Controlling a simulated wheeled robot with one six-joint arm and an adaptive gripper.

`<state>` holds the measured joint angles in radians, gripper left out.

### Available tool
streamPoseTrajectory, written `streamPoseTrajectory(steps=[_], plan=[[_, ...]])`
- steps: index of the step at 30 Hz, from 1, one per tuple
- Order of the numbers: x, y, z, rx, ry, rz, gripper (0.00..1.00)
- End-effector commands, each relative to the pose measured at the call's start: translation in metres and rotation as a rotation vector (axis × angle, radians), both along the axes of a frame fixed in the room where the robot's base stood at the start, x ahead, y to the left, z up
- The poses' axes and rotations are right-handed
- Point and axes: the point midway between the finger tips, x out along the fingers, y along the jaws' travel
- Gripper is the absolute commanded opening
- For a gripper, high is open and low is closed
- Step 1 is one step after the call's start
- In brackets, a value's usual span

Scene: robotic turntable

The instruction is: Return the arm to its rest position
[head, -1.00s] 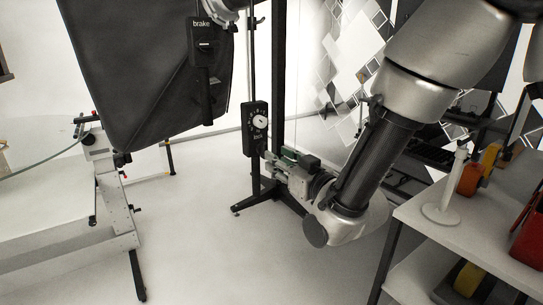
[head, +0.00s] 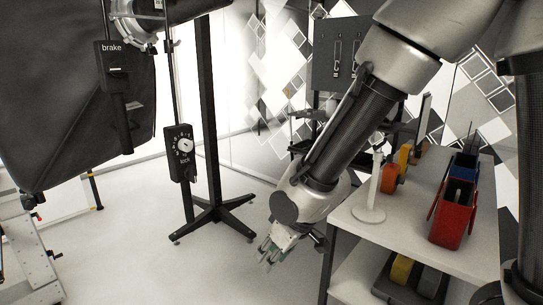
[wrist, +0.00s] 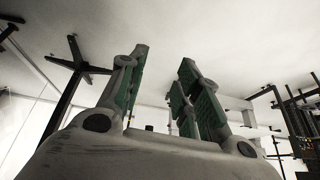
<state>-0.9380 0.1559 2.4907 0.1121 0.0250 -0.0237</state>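My gripper (head: 267,258) hangs low at the end of my arm in the head view, pointing down and a little left over the pale floor. It is beside the front left corner of the white table and clear of it. My arm comes down from the upper right of the head view.
A black stand (head: 213,210) with a lock dial box (head: 181,147) stands left of my gripper. A dark softbox-like panel with a brake box (head: 112,66) hangs at upper left. The white table (head: 410,235) holds red (head: 453,215) and blue bins and a white holder (head: 370,212).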

Motion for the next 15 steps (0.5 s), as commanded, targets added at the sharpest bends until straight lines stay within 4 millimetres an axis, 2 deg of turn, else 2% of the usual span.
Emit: streamPoseTrajectory(steps=[1,3,5,6,9,12,15], plan=[[0.0,-0.036,0.016,-0.05,0.048,-0.048,0.33],[-0.009,-0.093,0.037,-0.13,0.128,-0.117,0.33],[-0.019,-0.139,0.057,-0.18,0.184,-0.184,0.33],[-0.027,-0.169,0.071,-0.206,0.215,-0.234,0.33],[-0.052,-0.237,0.105,-0.236,0.265,-0.369,0.33],[-0.076,-0.289,0.134,-0.216,0.258,-0.514,0.33],[-0.087,-0.325,0.159,-0.153,0.177,-0.656,0.33]])
